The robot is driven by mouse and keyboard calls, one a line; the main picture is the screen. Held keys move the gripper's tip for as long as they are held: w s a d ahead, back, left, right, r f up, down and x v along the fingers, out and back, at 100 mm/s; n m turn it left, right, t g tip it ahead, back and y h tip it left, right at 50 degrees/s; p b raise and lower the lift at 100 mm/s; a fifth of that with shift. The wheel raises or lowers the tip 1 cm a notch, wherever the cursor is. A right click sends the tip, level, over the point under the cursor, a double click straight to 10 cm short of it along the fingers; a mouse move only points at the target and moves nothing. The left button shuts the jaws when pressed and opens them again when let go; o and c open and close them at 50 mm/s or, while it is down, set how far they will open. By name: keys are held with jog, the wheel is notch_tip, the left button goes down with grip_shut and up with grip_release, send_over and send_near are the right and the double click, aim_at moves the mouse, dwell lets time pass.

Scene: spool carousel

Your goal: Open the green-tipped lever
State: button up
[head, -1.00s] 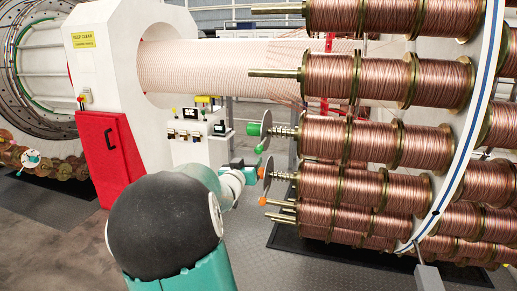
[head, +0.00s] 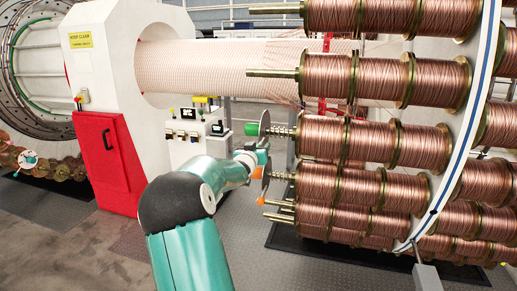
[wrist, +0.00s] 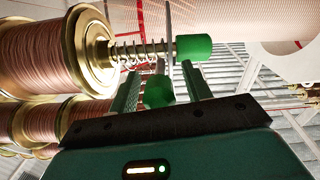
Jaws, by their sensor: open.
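A green cap (head: 252,129) sits at the end of a spool spindle in the head view, beside a thin grey disc (head: 264,123). In the wrist view the same green cap (wrist: 194,47) lies beyond my right finger. A second green tip (wrist: 158,92), apparently the lever's, lies between my fingers. My gripper (wrist: 160,68) is open, with a finger on either side of that tip. I cannot tell whether either finger touches it. In the head view my gripper (head: 262,147) is just below the disc, and the green tip between the fingers cannot be made out.
Copper spools (head: 350,140) crowd the right side on a large white wheel. An orange tip (head: 257,173) and another disc (head: 266,174) are close below my gripper. A spring (wrist: 140,50) surrounds the spindle. A red cabinet door (head: 110,160) stands at left; the floor between is clear.

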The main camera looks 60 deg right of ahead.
grip_shut()
jog(key=shift+s+t, duration=0.2)
jog(key=shift+t, duration=0.1)
jog(key=shift+s+d+r+n+t+y, duration=0.1)
jog(key=shift+s+d+n+t+y, duration=0.55)
jog(key=shift+n+t+y, duration=0.9)
jog(key=shift+s+d+f+n+t+y, duration=0.1)
jog(key=shift+s+d+n+t+y, duration=0.3)
jog(key=shift+s+n+t+y, duration=1.15)
jog(key=shift+s+d+r+n+t+y, duration=0.1)
jog(key=shift+d+n+t+y, duration=0.6)
jog(key=shift+n+t, duration=1.55)
jog(key=shift+a+t, duration=0.15)
jog(key=shift+t, duration=0.2)
jog(key=shift+r, duration=0.1)
